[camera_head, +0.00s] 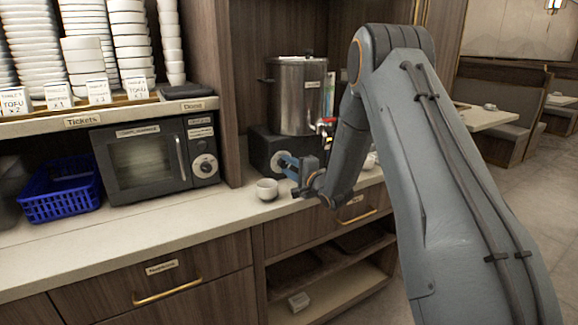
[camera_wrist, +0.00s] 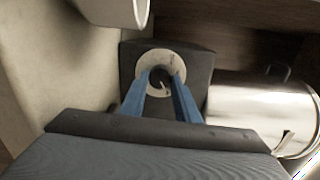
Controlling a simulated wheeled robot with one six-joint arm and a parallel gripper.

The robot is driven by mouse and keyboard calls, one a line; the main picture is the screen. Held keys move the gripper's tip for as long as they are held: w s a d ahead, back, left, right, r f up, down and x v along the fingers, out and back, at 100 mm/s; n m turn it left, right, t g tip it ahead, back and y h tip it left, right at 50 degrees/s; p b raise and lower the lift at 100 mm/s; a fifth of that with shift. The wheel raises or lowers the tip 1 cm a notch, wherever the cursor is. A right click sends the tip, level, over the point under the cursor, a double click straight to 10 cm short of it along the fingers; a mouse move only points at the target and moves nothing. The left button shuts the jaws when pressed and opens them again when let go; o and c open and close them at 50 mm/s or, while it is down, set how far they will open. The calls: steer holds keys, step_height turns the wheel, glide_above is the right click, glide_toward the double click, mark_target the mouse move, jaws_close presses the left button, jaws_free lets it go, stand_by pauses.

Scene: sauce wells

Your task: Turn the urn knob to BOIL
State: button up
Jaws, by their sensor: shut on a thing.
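The urn (camera_head: 297,95) is a steel cylinder on a black base (camera_head: 262,145), standing on the counter in the head view. It also shows at the right in the wrist view (camera_wrist: 262,112). The urn knob is a dark knob on a pale round dial (camera_wrist: 160,60) on the front of the base. My gripper (camera_wrist: 161,82) reaches the dial with its blue fingers on either side of the knob, shut on it. In the head view my gripper (camera_head: 284,162) partly hides the dial. The dial's markings are too small to read.
A white cup (camera_head: 267,189) stands on the counter just below my gripper. A microwave (camera_head: 155,160) and a blue basket (camera_head: 60,190) are to the left. Stacked bowls (camera_head: 85,55) stand on the shelf above. The front counter strip (camera_head: 150,232) is clear.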

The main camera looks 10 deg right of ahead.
steer(key=shift+d, duration=0.1)
stand_by(0.4)
steer(key=o, duration=1)
steer(key=shift+o, duration=0.2)
steer(key=b+v, duration=0.1)
steer(key=v, duration=0.6)
steer(key=shift+s+d, duration=0.1)
steer(key=shift+s, duration=0.25)
